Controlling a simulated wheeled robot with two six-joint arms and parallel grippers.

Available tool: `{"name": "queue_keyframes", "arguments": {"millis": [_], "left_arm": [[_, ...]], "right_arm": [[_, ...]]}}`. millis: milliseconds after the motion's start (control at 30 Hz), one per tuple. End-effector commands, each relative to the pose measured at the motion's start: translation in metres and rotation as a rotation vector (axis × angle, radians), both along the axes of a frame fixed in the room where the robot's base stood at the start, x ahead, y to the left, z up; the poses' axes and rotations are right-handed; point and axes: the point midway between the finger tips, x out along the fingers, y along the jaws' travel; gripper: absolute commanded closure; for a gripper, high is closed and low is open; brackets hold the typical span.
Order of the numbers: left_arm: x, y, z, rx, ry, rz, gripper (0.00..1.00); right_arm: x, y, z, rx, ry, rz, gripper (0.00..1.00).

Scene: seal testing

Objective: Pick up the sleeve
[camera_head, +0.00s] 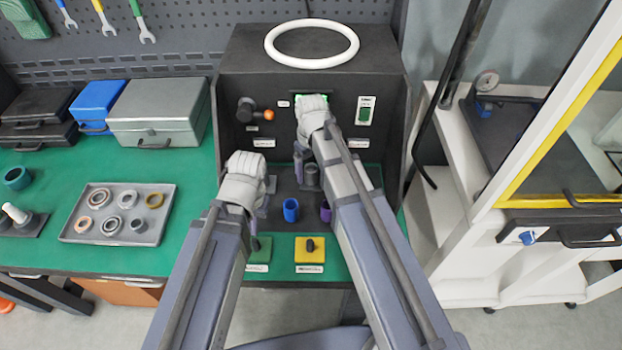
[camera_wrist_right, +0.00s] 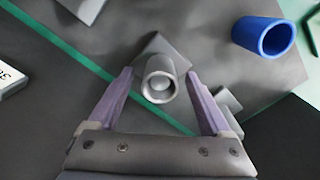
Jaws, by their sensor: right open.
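A short grey hollow cylinder, which looks like the sleeve (camera_wrist_right: 160,80), stands on a square grey base; something pale and rounded shows inside its opening. It also shows in the head view (camera_head: 312,176), just beside my right gripper. My right gripper (camera_wrist_right: 160,73) is open, with its purple fingers apart on either side of the cylinder in the picture. I see gaps on both sides and cannot tell the height between them. My left gripper (camera_head: 256,240) points down at the left of the work area; its fingers are largely hidden by its own hand and arm.
A green block (camera_head: 259,254) and a yellow block with a black knob (camera_head: 309,255) lie nearer. The black panel (camera_head: 265,80) rises behind. A tray (camera_head: 76,235) of rings lies left.

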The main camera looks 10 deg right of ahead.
Motion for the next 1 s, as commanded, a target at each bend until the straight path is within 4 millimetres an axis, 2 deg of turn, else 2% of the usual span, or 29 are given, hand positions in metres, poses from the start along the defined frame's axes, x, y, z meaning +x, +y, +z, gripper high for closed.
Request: {"name": "queue_keyframes", "arguments": {"millis": [167,867,900,1000], "left_arm": [[0.0000,0.0000,0.0014,0.000,0.000,0.000,1.00],[0.0000,0.0000,0.0013,0.000,0.000,0.000,1.00],[0.0000,0.0000,0.0013,0.000,0.000,0.000,1.00],[0.0000,0.0000,0.0013,0.000,0.000,0.000,1.00]], "right_arm": [[-0.0002,-0.0001,0.0014,0.000,0.000,0.000,0.18],[-0.0001,-0.0002,0.0013,0.000,0.000,0.000,0.97],[-0.0001,-0.0002,0.0013,0.000,0.000,0.000,1.00],[-0.0001,-0.0002,0.0013,0.000,0.000,0.000,1.00]]}}
